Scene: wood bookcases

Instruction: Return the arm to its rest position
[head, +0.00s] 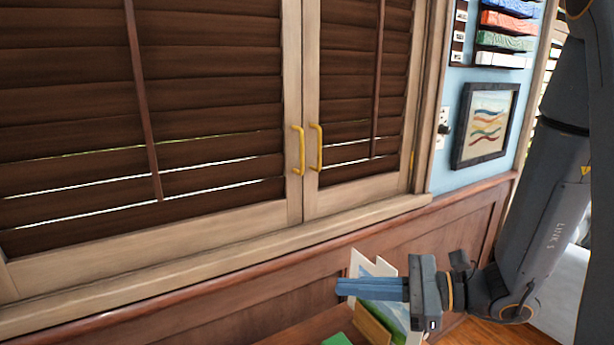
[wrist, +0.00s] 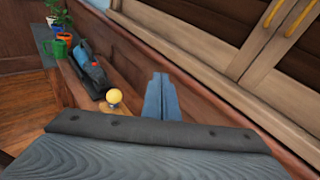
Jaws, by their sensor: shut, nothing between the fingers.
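My gripper (head: 372,288) reaches in from the right in the head view, its blue fingers pointing left in front of the wood panelling below the shuttered window. The fingers are together and hold nothing. In the wrist view my gripper (wrist: 161,80) points away from the camera, above the edge of a wooden shelf or bench top. My arm (head: 548,190) comes down along the right side of the head view and bends at the wrist. No part of the arm visibly touches anything.
Shutters (head: 230,110) with yellow handles stand close behind. Cards or small pictures (head: 385,318) stand just below and behind my gripper. The bench (wrist: 135,105) holds a yellow ball (wrist: 114,96), a dark bag-like object (wrist: 90,72) and potted plants (wrist: 62,42). A framed picture (head: 484,125) hangs at right.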

